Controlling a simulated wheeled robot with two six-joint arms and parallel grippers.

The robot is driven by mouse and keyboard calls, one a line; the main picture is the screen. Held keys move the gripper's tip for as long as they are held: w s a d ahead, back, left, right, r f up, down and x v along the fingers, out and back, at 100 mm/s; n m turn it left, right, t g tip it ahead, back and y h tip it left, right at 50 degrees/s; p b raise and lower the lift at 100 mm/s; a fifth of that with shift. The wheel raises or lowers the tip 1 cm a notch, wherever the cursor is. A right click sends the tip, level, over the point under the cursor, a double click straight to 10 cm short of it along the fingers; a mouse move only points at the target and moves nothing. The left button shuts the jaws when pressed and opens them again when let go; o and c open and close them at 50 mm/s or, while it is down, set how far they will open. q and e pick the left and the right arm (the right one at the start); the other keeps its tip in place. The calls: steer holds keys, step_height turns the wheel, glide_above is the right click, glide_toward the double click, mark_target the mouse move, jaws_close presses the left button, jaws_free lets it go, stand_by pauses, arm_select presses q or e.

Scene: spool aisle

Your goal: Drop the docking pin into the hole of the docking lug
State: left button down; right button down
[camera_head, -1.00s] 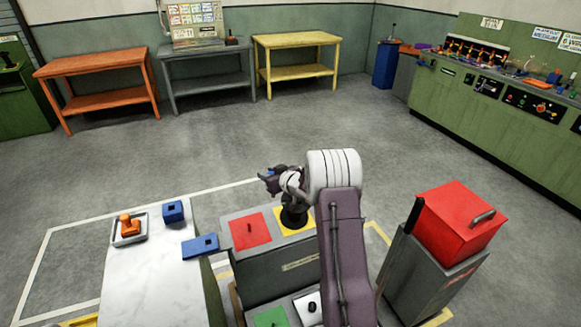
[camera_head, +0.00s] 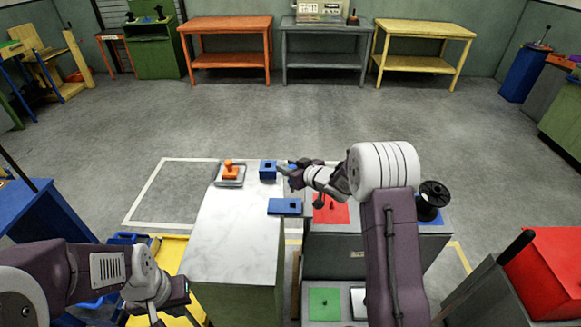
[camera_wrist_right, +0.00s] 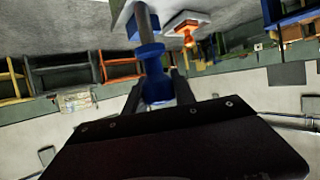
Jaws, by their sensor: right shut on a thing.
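My right gripper (camera_head: 284,170) is shut on the docking pin (camera_wrist_right: 157,88), which shows in the right wrist view as a blue collar with a grey shaft. In the head view only a bit of blue shows at the fingers. The docking lug seems to be the flat blue plate with a dark hole (camera_head: 285,206) at the right edge of the white counter. A blue block with a square hole (camera_head: 268,170) stands behind it, just left of the right gripper. The pin is above the surface, apart from the plate. My left gripper (camera_head: 172,312) is low at left, its fingers unclear.
An orange stamp (camera_head: 229,168) sits on a tray on the white counter (camera_head: 235,240). A grey stand with a red square (camera_head: 330,210) and a black spool (camera_head: 433,195) are to the right. A red box (camera_head: 548,275) is at far right. The floor behind is clear.

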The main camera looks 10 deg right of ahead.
step_height(320, 180, down, 6)
steer(key=b, duration=0.4)
steer(key=shift+d, duration=0.1)
steer(key=shift+r, duration=0.1)
stand_by(1.6)
steer(key=shift+f+b, duration=2.05)
steer(key=shift+f, duration=1.05)
steer(key=c, duration=0.9)
jaws_free()
steer(key=shift+c, duration=0.2)
steer(key=v, duration=0.9)
steer(key=shift+p, duration=0.35)
